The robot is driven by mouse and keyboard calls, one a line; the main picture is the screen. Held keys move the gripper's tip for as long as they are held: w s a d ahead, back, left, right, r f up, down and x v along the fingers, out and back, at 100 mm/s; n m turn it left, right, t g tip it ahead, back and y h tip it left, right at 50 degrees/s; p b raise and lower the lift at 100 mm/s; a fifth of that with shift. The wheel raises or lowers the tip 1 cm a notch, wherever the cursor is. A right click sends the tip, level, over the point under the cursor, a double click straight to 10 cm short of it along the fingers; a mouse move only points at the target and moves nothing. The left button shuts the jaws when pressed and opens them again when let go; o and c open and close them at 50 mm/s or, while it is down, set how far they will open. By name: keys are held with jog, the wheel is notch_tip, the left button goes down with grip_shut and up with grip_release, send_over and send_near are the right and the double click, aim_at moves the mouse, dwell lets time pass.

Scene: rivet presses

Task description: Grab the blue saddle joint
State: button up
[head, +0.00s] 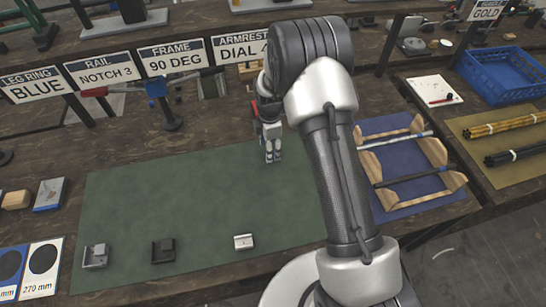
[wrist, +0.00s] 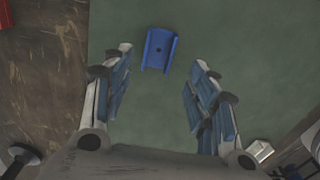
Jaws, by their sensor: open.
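The blue saddle joint (wrist: 158,50) lies on the green mat (wrist: 240,40) in the upper middle of the wrist view. It is a small U-shaped channel with a dark hole in its floor. My gripper (wrist: 160,66) is open and empty, with its two fingers spread to the left and right of the joint's near end. No contact with the joint shows; the height above it is hard to judge. In the head view my gripper (head: 272,158) points down over the mat's far part, and I cannot make out the blue joint there.
Grey (head: 96,256), black (head: 163,251) and white (head: 243,242) saddle joints stand along the mat's near edge. A stand with a blue clamp and red-handled bar (head: 155,88) is behind the mat. A wooden rack (head: 440,186) stands to the right. The mat's middle is clear.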

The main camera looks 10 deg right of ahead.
jog(key=f, duration=0.2)
jog(key=f+b, duration=0.1)
jog(key=f, duration=0.1)
jog(key=shift+w+d, duration=0.15)
jog(key=shift+w, duration=0.1)
jog(key=shift+c, duration=0.3)
jog(key=c, duration=0.9)
jog(key=shift+r, duration=0.1)
